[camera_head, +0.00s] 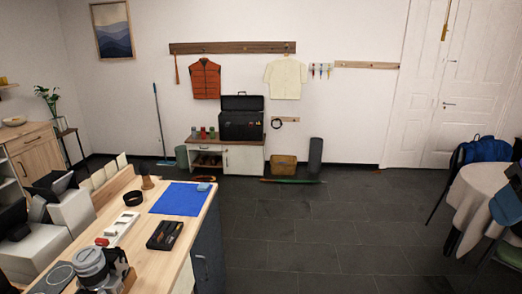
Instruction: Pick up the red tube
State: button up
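No long red tube shows plainly. A small upright red container (203,132) stands among a few small containers on the low white cabinet (245,158) at the far wall, left of an open black case. It is too small to tell whether it is a tube. A small red object (102,242) also lies at the near end of a white strip-like tray (121,229) on the wooden-topped desk (185,238) at the lower left. Its exact shape is unclear. I cannot make out my gripper in this view.
On the desk are a blue mat (180,198), a black tray (165,235), a dark ring (133,198) and a grey-and-black camera-like device (95,266). A cloth-covered round table (478,195) with chairs stands at right.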

aim_at(203, 129)
jog(key=i, duration=3.5)
jog(key=i+l+u, duration=0.2)
jog(key=i, duration=1.45)
jog(key=i+j+u, duration=0.45)
jog(key=i+j, duration=0.15)
jog(key=i, duration=0.25)
jog(key=j+u, duration=0.1)
jog(key=j, duration=0.3)
jog(key=i+j+u, duration=0.1)
jog(key=j, duration=0.3)
jog(key=i+j, duration=0.15)
jog(key=j, duration=0.2)
jog(key=i+j+u, duration=0.15)
jog(key=j, duration=0.25)
jog(key=k, duration=0.05)
